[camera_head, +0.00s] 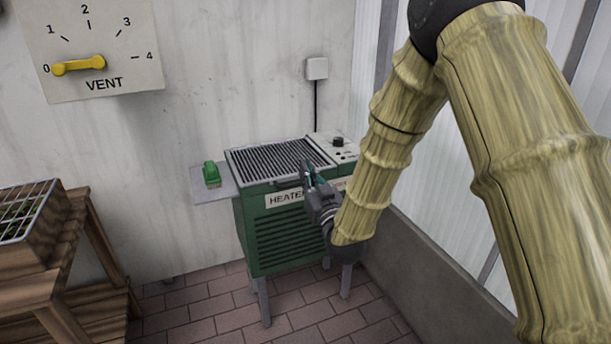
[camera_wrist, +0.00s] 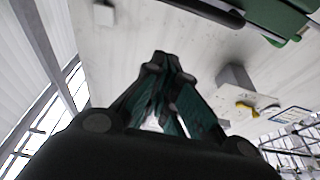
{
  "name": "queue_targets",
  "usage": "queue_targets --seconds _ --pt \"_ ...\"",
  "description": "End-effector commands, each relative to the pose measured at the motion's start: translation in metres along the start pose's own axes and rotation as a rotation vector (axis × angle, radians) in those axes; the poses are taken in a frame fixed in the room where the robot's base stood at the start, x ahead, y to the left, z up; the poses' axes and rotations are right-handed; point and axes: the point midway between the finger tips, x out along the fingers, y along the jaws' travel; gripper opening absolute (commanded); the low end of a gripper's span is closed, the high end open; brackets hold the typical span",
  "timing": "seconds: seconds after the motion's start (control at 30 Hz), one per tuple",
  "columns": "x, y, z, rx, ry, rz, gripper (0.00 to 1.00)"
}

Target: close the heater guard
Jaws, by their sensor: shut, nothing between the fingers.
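The green heater (camera_head: 290,235) stands on legs against the back wall, labelled HEATER. Its dark slatted guard (camera_head: 268,158) lies across the top, looking flat or nearly so; I cannot tell whether its edge rests fully down. A dark handle (camera_head: 287,183) shows at the guard's front edge. My gripper (camera_head: 308,170) is at the front right of the guard, close to the handle; contact cannot be told. In the wrist view my gripper (camera_wrist: 167,60) has its fingertips together with nothing between them. Part of the green heater (camera_wrist: 275,18) and a dark bar (camera_wrist: 205,10) show at the top right.
A control panel with a dark knob (camera_head: 337,142) is on the heater's right. A green item (camera_head: 211,174) sits on a small shelf (camera_head: 206,191) to the left. A wooden bench (camera_head: 45,270) stands far left, a vent dial (camera_head: 95,50) above. Brick floor is clear in front.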

Motion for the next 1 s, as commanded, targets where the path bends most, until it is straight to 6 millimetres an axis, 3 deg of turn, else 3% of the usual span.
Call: queue_targets --seconds 0.03,0.3,0.67,0.77,0.87,1.0 --pt "-0.013 0.0 0.008 0.002 -0.01 0.001 0.0" --pt "-0.059 -0.001 0.018 0.003 -0.005 0.0 0.0" --pt "-0.091 0.0 0.028 0.002 -0.014 0.002 0.0" --pt "-0.103 0.005 0.048 0.008 -0.076 0.014 0.0" --pt "-0.126 0.012 0.085 0.019 -0.197 0.037 0.0" --pt "-0.176 0.023 0.147 0.043 -0.418 0.078 0.0"
